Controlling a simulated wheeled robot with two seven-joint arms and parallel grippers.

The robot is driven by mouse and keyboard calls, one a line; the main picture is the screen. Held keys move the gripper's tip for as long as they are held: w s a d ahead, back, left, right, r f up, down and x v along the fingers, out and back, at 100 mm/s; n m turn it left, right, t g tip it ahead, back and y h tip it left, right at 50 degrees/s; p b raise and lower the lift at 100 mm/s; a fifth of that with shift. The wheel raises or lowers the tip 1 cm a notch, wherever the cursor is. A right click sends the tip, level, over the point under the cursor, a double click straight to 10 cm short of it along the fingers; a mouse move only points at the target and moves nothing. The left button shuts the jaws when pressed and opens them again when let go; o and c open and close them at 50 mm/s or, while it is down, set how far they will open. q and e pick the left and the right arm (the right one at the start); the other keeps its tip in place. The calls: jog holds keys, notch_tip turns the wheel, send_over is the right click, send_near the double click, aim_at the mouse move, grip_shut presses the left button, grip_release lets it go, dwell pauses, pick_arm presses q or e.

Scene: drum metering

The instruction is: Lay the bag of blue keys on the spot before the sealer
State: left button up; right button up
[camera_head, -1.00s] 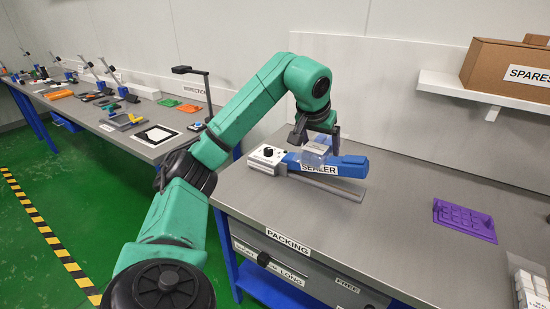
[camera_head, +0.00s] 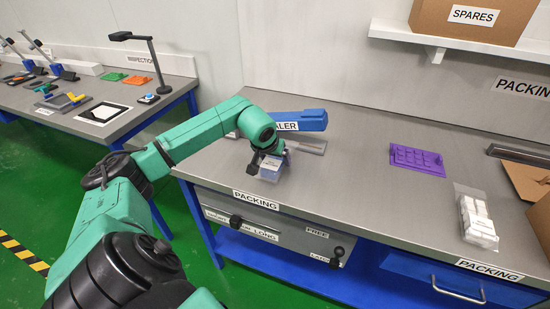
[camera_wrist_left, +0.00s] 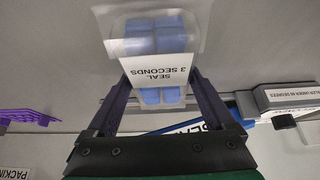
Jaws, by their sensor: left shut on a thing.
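My left gripper (camera_head: 268,160) is shut on the bag of blue keys (camera_head: 270,169), which hangs near the front edge of the packing table. In the left wrist view the bag (camera_wrist_left: 155,40) is clear, with blue blocks inside and a label reading "SEAL 3 SECONDS", between the two fingers. The blue sealer (camera_head: 300,121) lies behind the gripper, partly hidden by my left arm; its grey plate (camera_head: 308,145) shows in front of it. I cannot tell whether the bag touches the table. My right gripper is not in view.
The packing table (camera_head: 350,185) is clear right of the gripper. A purple tray (camera_head: 417,160) and a bag of white blocks (camera_head: 476,217) lie farther right. A shelf with a spares box (camera_head: 472,18) is above. The inspection bench (camera_head: 60,115) stands left.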

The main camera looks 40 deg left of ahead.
pick_arm(q)
jog(key=o, duration=1.2)
jog(key=shift+f, duration=0.15)
jog(key=shift+c, duration=0.2)
jog(key=shift+o, duration=0.7)
jog(key=shift+r, duration=0.3)
jog(key=shift+s+r, duration=0.15)
jog(key=shift+r, duration=0.05)
jog(key=b+v, duration=0.2)
jog(key=v, duration=0.9)
jog(key=shift+s+d+r, duration=0.1)
jog(key=shift+s+r, duration=0.05)
jog(key=shift+s, duration=0.05)
